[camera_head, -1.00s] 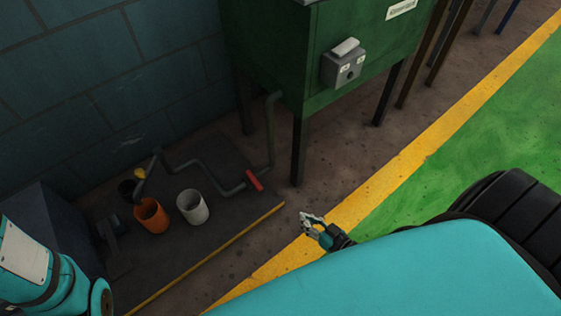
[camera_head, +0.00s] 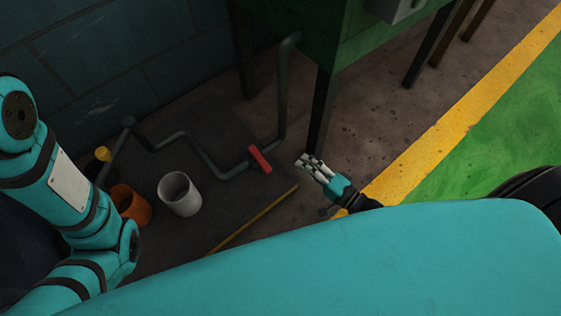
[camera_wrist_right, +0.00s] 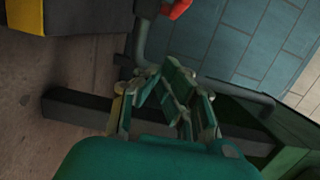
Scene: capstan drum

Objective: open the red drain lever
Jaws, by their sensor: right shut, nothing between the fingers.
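The red drain lever (camera_head: 260,159) sits on the grey drain pipe (camera_head: 205,160), above the near right part of a dark low platform. My right gripper (camera_head: 308,164) is shut and empty, just right of the lever in the head view, with a gap between them. In the right wrist view, my right gripper (camera_wrist_right: 172,88) shows in the lower middle, and the red lever (camera_wrist_right: 175,8) is partly cut off at the top edge. My left arm comes in from the left, but its gripper is not in view.
A white cup (camera_head: 180,196) and an orange cup (camera_head: 131,205) stand on the dark platform (camera_head: 215,205) left of the lever. A green tank (camera_head: 385,30) on dark legs stands behind; one leg (camera_head: 321,110) is close to my right gripper. Floor to the right is clear.

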